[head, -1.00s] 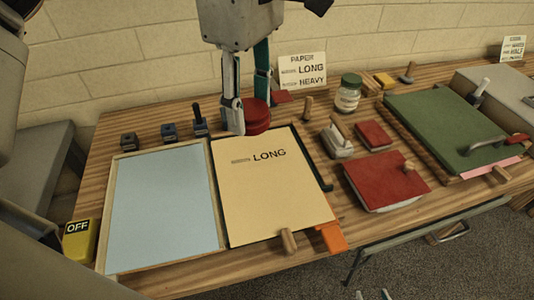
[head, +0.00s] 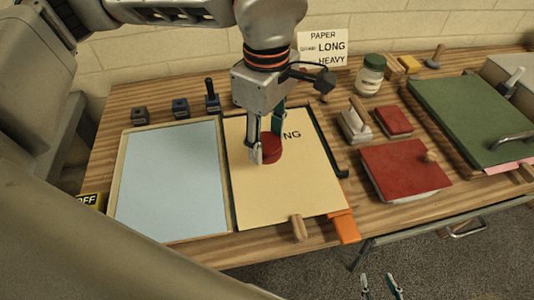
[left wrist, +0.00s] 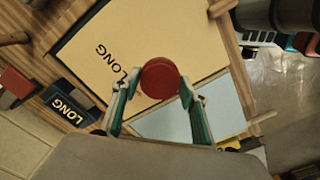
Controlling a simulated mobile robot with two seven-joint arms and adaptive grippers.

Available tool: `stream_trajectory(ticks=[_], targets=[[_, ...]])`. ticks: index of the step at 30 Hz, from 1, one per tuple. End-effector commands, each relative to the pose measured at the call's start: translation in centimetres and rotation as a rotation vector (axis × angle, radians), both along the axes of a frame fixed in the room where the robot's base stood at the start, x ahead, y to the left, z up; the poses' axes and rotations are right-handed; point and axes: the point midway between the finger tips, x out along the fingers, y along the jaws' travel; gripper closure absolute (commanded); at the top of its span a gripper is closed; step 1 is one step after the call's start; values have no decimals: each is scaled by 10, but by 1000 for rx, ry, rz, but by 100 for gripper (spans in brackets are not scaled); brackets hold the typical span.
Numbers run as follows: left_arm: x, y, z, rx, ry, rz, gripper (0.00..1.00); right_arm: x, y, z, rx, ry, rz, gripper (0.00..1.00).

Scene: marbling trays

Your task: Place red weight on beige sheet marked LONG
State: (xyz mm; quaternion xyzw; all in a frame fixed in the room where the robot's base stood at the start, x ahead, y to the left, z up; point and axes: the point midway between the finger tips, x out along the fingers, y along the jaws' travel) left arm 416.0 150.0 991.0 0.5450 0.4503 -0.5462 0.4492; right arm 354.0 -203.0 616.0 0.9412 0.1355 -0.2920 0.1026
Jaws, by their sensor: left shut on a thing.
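The red weight (head: 270,152) is a round disc over the upper part of the beige sheet (head: 285,187), partly covering the word LONG. My left gripper (head: 264,150) points down and is shut on the weight. In the left wrist view the red weight (left wrist: 160,78) sits between the fingertips, with the beige sheet (left wrist: 120,45) behind it. I cannot tell whether the weight touches the sheet. My right gripper (head: 380,287) shows only its fingertips at the bottom edge, apart and empty, over the floor.
A pale blue tray (head: 122,185) lies left of the sheet. A sign (head: 322,48) reading PAPER LONG HEAVY stands behind. An orange piece (head: 344,228) is at the front edge.

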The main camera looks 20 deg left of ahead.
Motion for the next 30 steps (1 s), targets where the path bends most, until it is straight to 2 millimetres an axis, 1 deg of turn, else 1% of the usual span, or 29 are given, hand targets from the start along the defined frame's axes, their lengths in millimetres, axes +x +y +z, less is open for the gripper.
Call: stream_trajectory(ticks=[8,12,15,23,27,28,29,30], targets=[[0,0,-18,-1,0,0,94,0,-1,-1,-2,0,0,60],[0,0,-38,0,1,1,94,0,-1,-3,-3,2,0,60],[0,0,-49,-1,0,0,94,0,-1,-4,-4,3,0,60],[1,0,-50,-2,-4,0,94,0,-1,-3,-4,2,0,60],[1,0,-54,-1,-3,0,94,-1,-1,-7,-6,5,1,60],[1,0,-55,0,-2,0,52,-1,-2,-6,-6,3,0,60],[1,0,-54,0,-2,0,44,0,-2,-5,-7,3,1,60],[1,0,-54,0,-2,0,40,0,-2,-5,-7,3,1,60]])
